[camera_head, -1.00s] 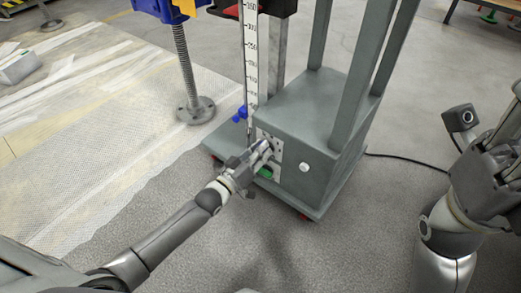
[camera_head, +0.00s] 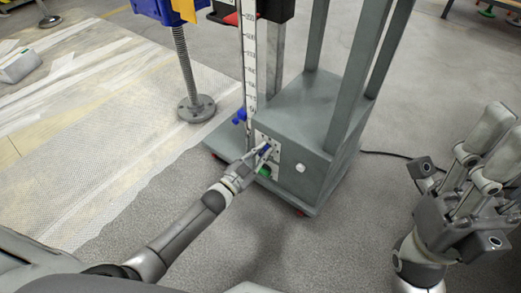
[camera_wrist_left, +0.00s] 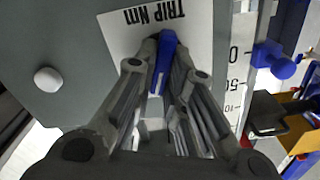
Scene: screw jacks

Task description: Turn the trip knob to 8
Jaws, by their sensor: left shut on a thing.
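The trip knob is blue and sits on a white panel on the front of the grey cabinet (camera_head: 297,115). The fingers hide most of the dial, so no numbers or pointer can be read. My right gripper (camera_head: 480,150) is raised at the right, away from the cabinet, with its fingers apart.
A green button (camera_head: 264,171) lies below the knob and a white round knob (camera_head: 300,168) to its right. A vertical scale (camera_head: 250,70) with a blue knob (camera_head: 240,115) stands left. A screw jack (camera_head: 186,70) stands on the mat. A black cable crosses the floor.

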